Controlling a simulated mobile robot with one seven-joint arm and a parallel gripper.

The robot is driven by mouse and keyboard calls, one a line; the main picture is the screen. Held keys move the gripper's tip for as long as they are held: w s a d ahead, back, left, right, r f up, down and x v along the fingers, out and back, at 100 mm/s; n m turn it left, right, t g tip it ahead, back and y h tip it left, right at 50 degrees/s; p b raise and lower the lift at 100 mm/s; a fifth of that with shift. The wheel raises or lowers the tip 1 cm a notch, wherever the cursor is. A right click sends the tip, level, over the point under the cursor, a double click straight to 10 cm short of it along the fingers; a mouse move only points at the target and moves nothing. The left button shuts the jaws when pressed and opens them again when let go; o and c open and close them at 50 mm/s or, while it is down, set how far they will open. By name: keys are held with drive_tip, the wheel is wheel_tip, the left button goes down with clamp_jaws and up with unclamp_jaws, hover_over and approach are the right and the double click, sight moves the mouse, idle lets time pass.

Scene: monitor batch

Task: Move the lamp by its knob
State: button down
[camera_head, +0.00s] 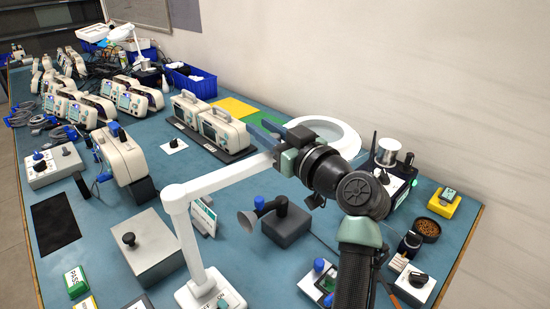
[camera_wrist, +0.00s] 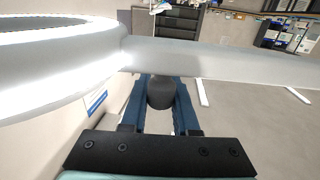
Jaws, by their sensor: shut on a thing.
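The lamp (camera_head: 228,179) is white, with a ring head (camera_head: 350,141) at the upper right, a jointed arm and a base (camera_head: 208,291) at the front of the bench. In the wrist view its bright ring (camera_wrist: 50,65) fills the left and its arm (camera_wrist: 220,62) runs across to the right. The dark grey knob (camera_wrist: 160,93) sits below the arm, between the blue fingers of my gripper (camera_wrist: 161,88). My gripper is shut on the knob. In the head view my gripper (camera_head: 265,129) is beside the lamp's arm near the ring, and the knob is hidden.
A grey box with a black horn (camera_head: 290,222) stands below the lamp's arm. A metal box with a black knob (camera_head: 150,248) lies left of the lamp's post. Beige monitors (camera_head: 215,122) stand behind. Small devices crowd the right side. Bare blue bench (camera_head: 255,278) shows right of the base.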

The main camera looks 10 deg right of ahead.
sight(280, 138)
drive_tip(key=w+a+n+g+y+b, duration=0.1)
drive_tip(key=w+y+b, duration=0.1)
drive_tip(key=b, duration=0.1)
drive_tip(key=shift+a+n, duration=0.3)
drive_tip(key=shift+a, duration=0.1)
drive_tip(key=shift+w+r, duration=0.1)
drive_tip(key=shift+r, duration=0.05)
drive_tip(key=c, duration=1)
unclamp_jaws()
drive_tip(key=o, duration=0.3)
drive_tip(key=shift+w+a, duration=0.1)
drive_tip(key=shift+w, duration=0.05)
drive_tip(key=v, duration=1.3)
drive_tip(key=shift+b, duration=0.4)
